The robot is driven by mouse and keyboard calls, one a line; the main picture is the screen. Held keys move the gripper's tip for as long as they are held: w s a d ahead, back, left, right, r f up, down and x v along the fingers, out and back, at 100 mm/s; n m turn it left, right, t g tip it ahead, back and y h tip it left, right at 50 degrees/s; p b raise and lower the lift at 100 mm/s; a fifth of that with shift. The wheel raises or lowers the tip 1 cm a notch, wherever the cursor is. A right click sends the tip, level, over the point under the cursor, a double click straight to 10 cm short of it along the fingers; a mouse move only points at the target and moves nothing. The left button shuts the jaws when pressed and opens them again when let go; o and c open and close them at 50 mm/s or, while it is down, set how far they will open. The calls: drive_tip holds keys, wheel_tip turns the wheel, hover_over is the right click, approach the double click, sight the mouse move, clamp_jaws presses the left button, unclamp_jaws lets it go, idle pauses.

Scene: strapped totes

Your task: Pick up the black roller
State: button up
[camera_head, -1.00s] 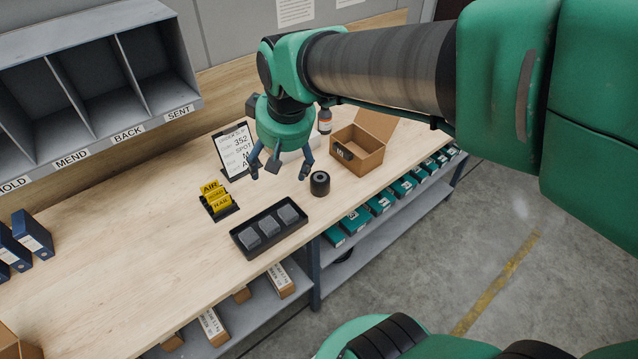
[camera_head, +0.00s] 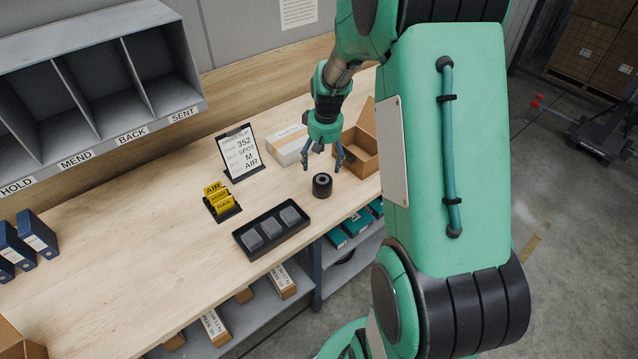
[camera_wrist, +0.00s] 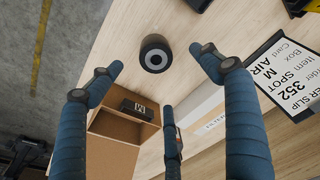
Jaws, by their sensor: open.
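The black roller (camera_head: 322,186) stands upright on the wooden table, behind the right end of the black tray. It has a grey ring around a dark hole on top. In the wrist view the roller (camera_wrist: 155,54) lies beyond the fingertips, toward the top of the picture. My gripper (camera_head: 324,160) is open and empty, just behind and above the roller in the head view. Its blue fingers (camera_wrist: 157,75) are spread wide in the wrist view, with nothing between them, and the roller appears clear of them.
An open cardboard box (camera_head: 356,151) stands right of my gripper, and a white carton (camera_head: 288,148) behind it. The black tray (camera_head: 246,255) holds grey blocks in front. A clipboard (camera_head: 239,154) and yellow cards (camera_head: 221,203) stand left.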

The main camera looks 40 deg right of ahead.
sight(323, 180)
drive_tip(key=shift+d+f, duration=0.5)
drive_tip(key=shift+f, duration=0.2)
drive_tip(key=shift+f, duration=0.1)
drive_tip(key=f, duration=0.5)
drive_tip(key=w+f+b, duration=0.1)
drive_tip(key=f, duration=0.2)
drive_tip(key=shift+d+f, duration=0.1)
drive_tip(key=shift+f, duration=0.05)
drive_tip(key=shift+f, duration=0.1)
drive_tip(key=shift+w+d+f+b, duration=0.15)
drive_tip(key=shift+f+b, duration=0.15)
drive_tip(key=shift+f, duration=0.95)
drive_tip(key=shift+w+d+f+b, duration=0.15)
drive_tip(key=shift+f+b, duration=0.1)
drive_tip(key=shift+f, duration=1)
